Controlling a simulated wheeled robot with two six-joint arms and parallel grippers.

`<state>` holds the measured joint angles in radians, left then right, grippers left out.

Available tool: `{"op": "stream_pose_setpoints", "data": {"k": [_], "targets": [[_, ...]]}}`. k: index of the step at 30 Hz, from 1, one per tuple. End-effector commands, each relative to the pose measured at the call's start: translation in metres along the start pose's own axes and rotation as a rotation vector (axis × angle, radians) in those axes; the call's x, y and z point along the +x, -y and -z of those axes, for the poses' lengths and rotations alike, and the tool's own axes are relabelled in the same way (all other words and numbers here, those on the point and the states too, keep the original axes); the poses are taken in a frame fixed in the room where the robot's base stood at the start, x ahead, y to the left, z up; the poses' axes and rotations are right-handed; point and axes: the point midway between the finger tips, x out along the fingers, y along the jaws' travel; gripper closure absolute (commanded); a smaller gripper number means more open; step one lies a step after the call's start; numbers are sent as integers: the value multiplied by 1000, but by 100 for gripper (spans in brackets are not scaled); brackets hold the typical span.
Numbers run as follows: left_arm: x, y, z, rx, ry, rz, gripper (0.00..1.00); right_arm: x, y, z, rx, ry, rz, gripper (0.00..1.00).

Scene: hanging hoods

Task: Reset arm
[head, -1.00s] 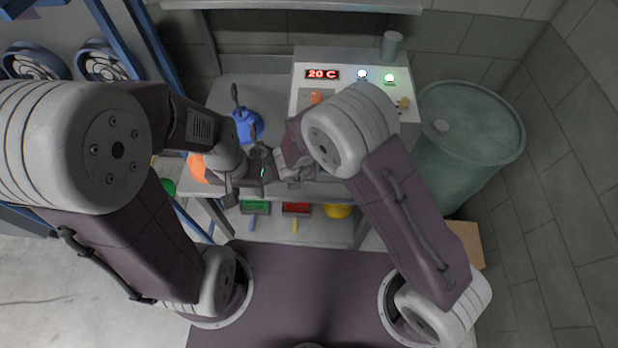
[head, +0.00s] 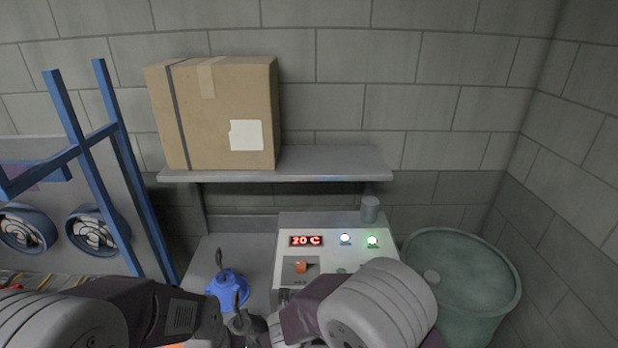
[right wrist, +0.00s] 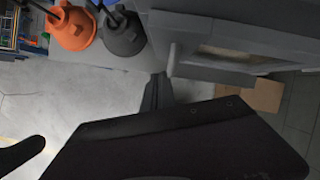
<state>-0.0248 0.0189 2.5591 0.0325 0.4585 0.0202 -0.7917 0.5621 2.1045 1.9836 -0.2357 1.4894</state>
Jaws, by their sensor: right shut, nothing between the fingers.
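My left arm enters the head view at bottom left. Its gripper is cut off or hidden at the bottom edge, so its jaws cannot be made out. My right gripper (head: 284,328) is low in the middle, shut and empty, partly hidden by my right arm. A blue hood (head: 227,288) with a dark handle stands on the grey bench. A dark grey hood (head: 243,322) is in front of it, close to my left wrist. The right wrist view shows an orange hood (right wrist: 72,30) and the dark grey hood (right wrist: 123,36) side by side.
A control box (head: 325,228) reading 20 C stands on the bench, with a green drum (head: 465,285) to its right. A cardboard box (head: 215,110) sits on a wall shelf (head: 335,163). A blue frame (head: 90,165) with fans is at left.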

Motion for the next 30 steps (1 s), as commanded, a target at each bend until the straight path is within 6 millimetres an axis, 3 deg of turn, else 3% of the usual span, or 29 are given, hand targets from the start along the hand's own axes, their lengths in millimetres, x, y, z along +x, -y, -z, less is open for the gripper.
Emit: {"op": "stream_pose_setpoints", "data": {"k": [1,4,7,12,15,18,21,30], "targets": [[26,0,-3,0,1,0,53,16,16,0,-162,36,-18,100],[59,1,-7,0,2,0,53,26,48,4,-664,107,-58,100],[87,2,-10,0,2,0,53,31,78,33,-1197,135,-92,100],[129,3,-14,0,2,0,53,35,131,125,-2034,76,-207,100],[144,3,-16,0,1,0,53,31,158,174,-2378,17,-313,100],[150,3,-16,0,1,0,53,26,176,205,-2584,-25,-404,100],[151,3,-16,0,1,0,53,21,183,218,-2669,-42,-451,100],[149,3,-16,0,1,0,53,20,184,217,-2682,-43,-456,100]]}}
